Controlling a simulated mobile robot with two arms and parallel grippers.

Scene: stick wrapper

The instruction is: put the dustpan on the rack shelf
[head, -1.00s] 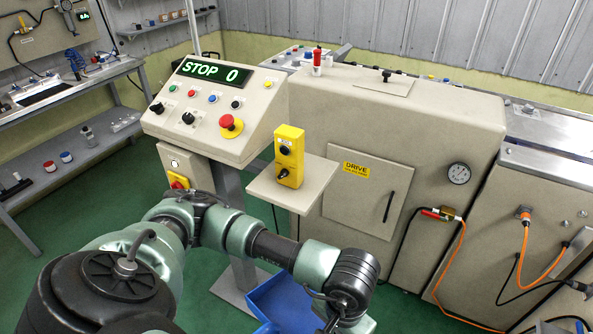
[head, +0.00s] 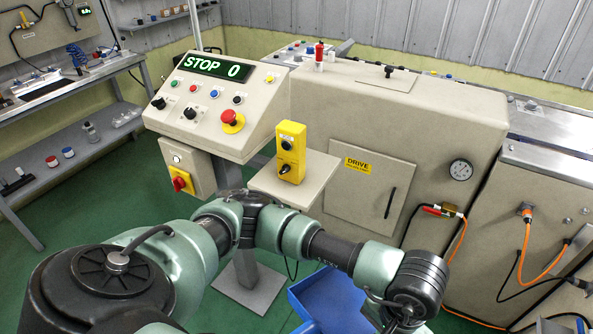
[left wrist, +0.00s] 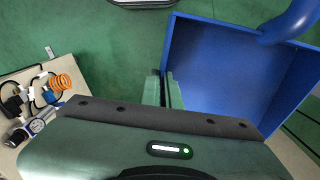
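The blue dustpan (head: 330,302) shows in the head view at the bottom centre, partly hidden behind my left arm. In the left wrist view the dustpan (left wrist: 215,75) fills the upper right, with its open tray facing the camera and a round blue handle at the top right. My left gripper (left wrist: 165,88) is shut on the dustpan's left side wall, and the pan hangs above the green floor. My left gripper is hidden in the head view. A grey rack with a lower shelf (head: 52,187) stands at the left. My right gripper is not seen.
A control console (head: 215,110) and a small side table (head: 312,185) with a yellow box (head: 290,150) stand close beyond my left arm. A large beige machine (head: 400,130) with cables fills the right. Green floor is open between rack and console.

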